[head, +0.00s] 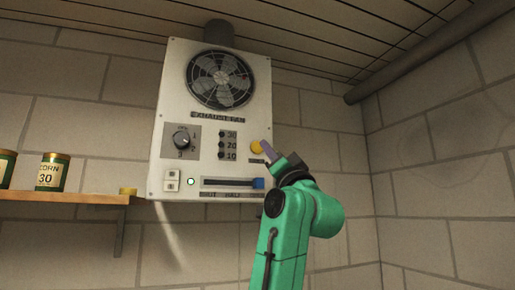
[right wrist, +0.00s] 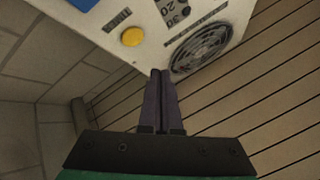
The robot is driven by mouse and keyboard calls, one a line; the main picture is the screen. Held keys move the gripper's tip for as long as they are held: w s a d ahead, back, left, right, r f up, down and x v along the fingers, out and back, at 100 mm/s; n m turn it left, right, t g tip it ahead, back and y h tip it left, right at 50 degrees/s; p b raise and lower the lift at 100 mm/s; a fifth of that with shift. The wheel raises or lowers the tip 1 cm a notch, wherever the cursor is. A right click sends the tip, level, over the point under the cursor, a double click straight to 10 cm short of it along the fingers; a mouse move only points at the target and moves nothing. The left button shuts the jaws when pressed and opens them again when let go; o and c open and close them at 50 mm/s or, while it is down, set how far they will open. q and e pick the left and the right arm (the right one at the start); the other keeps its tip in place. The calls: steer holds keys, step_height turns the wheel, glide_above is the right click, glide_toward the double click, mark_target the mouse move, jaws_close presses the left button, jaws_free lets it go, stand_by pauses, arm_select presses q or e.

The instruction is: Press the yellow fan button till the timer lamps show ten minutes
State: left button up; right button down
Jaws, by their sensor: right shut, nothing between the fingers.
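The yellow fan button (head: 256,146) is a round knob on the right side of the white wall panel (head: 165,100); it also shows in the right wrist view (right wrist: 132,37). The timer lamps (head: 221,145) stand in a column beside the labels 30, 20 and 10, and all look dark. My right gripper (head: 266,148) is shut and empty, its fingertips close to the button's right side in the head view. In the right wrist view its fingertips (right wrist: 160,76) point at the panel beside the button; contact cannot be told. My left gripper is out of view.
A wooden shelf (head: 70,198) with cans (head: 52,172) is at left. A pipe (head: 405,60) runs along the ceiling at right.

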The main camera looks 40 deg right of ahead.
mark_target(261, 148)
steer(key=shift+s+d+r+m+t+h, duration=0.2)
steer(key=shift+s+r+m+t+h, duration=0.15)
steer(key=shift+s+r, duration=0.8)
steer(key=shift+w, duration=0.25)
steer(key=w+d+p, duration=0.3)
steer(key=w, duration=0.5)
steer(key=shift+w+h, duration=0.1)
steer(key=shift+h, duration=0.15)
stand_by(0.8)
steer(key=shift+w+d, duration=0.1)
steer(key=shift+w, duration=0.25)
